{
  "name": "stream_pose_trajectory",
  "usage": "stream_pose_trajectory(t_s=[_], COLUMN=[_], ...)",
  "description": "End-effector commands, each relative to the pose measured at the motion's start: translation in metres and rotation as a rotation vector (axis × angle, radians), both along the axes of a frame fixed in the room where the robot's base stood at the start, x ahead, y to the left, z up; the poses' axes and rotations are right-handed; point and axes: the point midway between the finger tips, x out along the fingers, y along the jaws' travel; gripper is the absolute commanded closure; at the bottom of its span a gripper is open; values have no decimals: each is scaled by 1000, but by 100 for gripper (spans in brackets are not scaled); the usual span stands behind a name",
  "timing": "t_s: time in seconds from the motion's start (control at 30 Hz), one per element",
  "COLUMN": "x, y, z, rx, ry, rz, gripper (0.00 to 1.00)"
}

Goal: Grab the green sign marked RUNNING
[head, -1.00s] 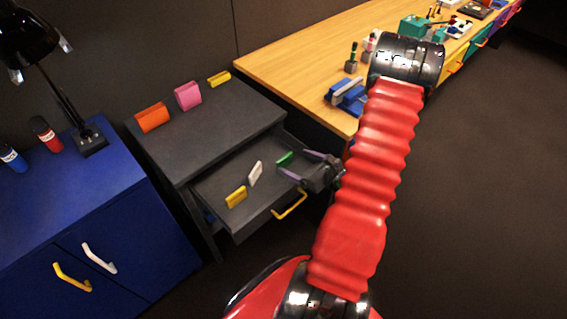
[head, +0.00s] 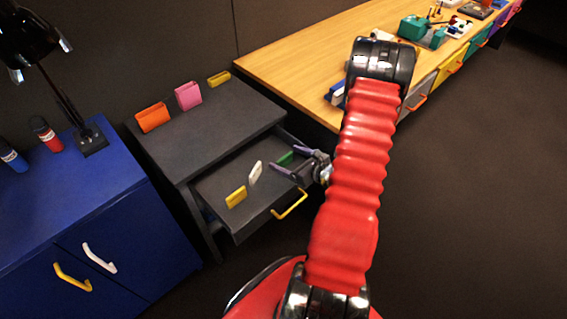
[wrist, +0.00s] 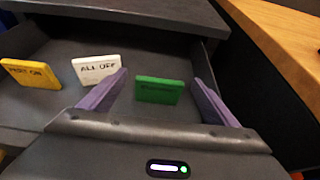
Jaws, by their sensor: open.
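The green sign (wrist: 160,91) stands in the open drawer, its dark lettering too faint to read in the wrist view. It also shows in the head view (head: 286,158), partly hidden by my gripper. My gripper (wrist: 160,80) is open, with one purple finger on each side of the green sign. The fingers do not appear to touch it. In the head view my gripper (head: 284,159) reaches into the drawer from the right.
A white ALL OFF sign (wrist: 96,69) stands just left of my left finger, with a yellow sign (wrist: 30,73) farther left. The drawer (head: 228,211) has a yellow handle (head: 290,205). The dark cabinet top (head: 215,125) overhangs behind. A wooden desk (head: 290,72) is at right.

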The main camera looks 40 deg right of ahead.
Motion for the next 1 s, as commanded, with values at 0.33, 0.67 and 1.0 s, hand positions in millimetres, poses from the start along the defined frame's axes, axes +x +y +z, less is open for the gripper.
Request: stream_pose_trajectory(t_s=[0.33,0.67,1.0], x=[0,0,0], y=[0,0,0], z=[0,0,1], rx=[0,0,0], ry=[0,0,0], rz=[0,0,-1], gripper=[32,55,61])
